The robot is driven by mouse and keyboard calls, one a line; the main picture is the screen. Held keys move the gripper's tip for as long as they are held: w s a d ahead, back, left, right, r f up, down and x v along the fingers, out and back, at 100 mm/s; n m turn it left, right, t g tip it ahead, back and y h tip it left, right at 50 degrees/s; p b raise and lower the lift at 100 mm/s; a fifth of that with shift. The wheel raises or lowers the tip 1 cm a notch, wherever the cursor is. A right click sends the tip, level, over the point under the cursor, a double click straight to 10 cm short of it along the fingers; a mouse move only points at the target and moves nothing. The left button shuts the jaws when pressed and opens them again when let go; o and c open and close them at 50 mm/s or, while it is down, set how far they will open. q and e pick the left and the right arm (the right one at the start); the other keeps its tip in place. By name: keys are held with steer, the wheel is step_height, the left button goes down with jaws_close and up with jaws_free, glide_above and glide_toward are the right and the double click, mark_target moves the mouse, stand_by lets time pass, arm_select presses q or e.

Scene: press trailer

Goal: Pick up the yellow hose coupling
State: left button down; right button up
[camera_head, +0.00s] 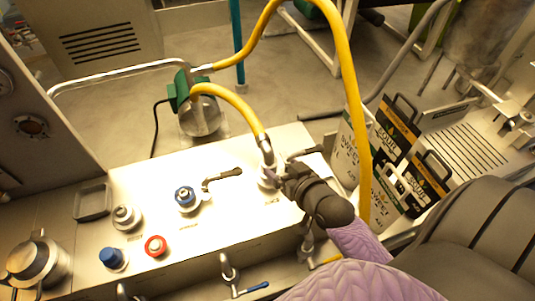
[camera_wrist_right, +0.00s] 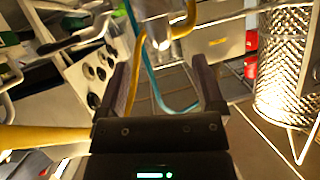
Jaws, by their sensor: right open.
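The yellow hose coupling (camera_head: 265,147) is a silver metal end on a curved yellow hose (camera_head: 237,105). It points down at the right end of the white panel, over a fitting (camera_head: 267,179); I cannot tell whether it is seated there. My right gripper (camera_head: 284,168) is black and comes in from the lower right, with its fingertips close beside the coupling's lower end. In the wrist view my right gripper (camera_wrist_right: 161,70) has its fingers wide apart and nothing between them. A shiny metal piece (camera_wrist_right: 160,36) shows beyond the fingertips, likely the coupling. My left gripper is not in view.
The panel (camera_head: 150,190) carries a blue knob (camera_head: 185,197), a red button (camera_head: 155,246) and a lever (camera_head: 222,178). A green pump (camera_head: 178,92) stands behind. A second yellow hose (camera_head: 350,85) arches down on the right, near my arm. Printed boxes (camera_head: 395,130) stand farther right.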

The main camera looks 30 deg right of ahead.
mark_target(265, 150)
steer(key=x, duration=0.3)
steer(key=b+x, duration=0.1)
steer(key=x, duration=0.2)
steer(key=b+x, duration=0.1)
steer(key=x, duration=0.3)
steer(key=shift+w+d+r, duration=0.1)
steer(key=shift+d+r, duration=0.05)
steer(key=shift+r, duration=0.3)
jaws_close()
